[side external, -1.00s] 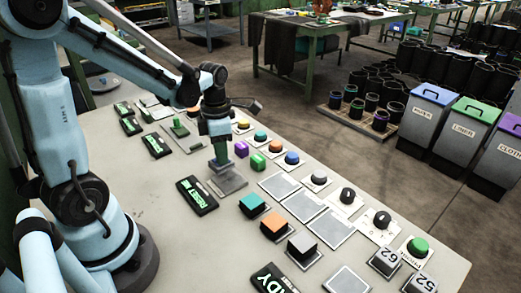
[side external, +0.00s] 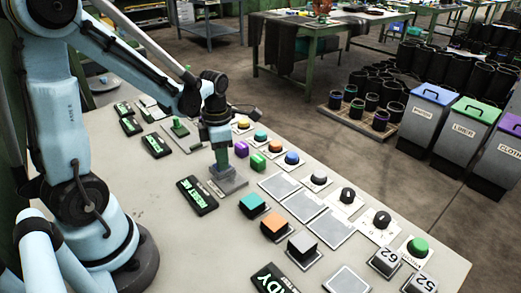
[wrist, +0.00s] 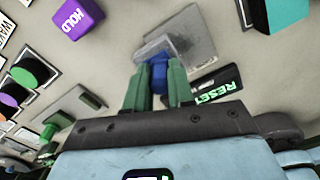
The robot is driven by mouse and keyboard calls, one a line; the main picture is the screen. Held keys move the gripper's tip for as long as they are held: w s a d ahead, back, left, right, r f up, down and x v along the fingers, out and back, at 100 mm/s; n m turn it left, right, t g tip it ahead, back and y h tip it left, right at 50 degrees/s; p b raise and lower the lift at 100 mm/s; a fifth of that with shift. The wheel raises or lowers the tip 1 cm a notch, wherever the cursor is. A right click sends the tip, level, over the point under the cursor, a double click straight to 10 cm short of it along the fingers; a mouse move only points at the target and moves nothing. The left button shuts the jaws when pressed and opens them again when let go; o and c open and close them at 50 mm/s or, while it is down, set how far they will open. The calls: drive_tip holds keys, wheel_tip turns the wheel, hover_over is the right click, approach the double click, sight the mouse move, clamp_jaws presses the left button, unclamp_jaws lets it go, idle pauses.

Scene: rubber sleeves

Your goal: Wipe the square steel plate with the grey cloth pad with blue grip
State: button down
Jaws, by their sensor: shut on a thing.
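The grey cloth pad's blue grip (wrist: 157,72) is between the green fingers of my gripper (wrist: 155,94) in the wrist view. My gripper (side external: 222,163) is shut on it, pointing down. The pad's grey body (wrist: 156,48) is beyond the grip, over one part of a square steel plate (wrist: 193,32). The plate (side external: 232,186) also shows in the side external view, just right of the black RESET label. The pad looks down on the plate, but I cannot tell if they touch. The pad and fingers hide part of the plate.
The RESET label (side external: 197,195) lies close beside the plate. Teal (side external: 252,205) and orange (side external: 274,228) blocks stand to the right. Flat grey panels (side external: 280,186) lie further right. Bare table lies in front.

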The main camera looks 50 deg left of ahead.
drive_tip(key=shift+f, duration=0.15)
drive_tip(key=shift+d, duration=0.15)
drive_tip(key=shift+d, duration=3.15)
drive_tip(key=shift+a+f, duration=0.15)
drive_tip(key=shift+a, duration=1.7)
drive_tip(key=shift+a, duration=1.55)
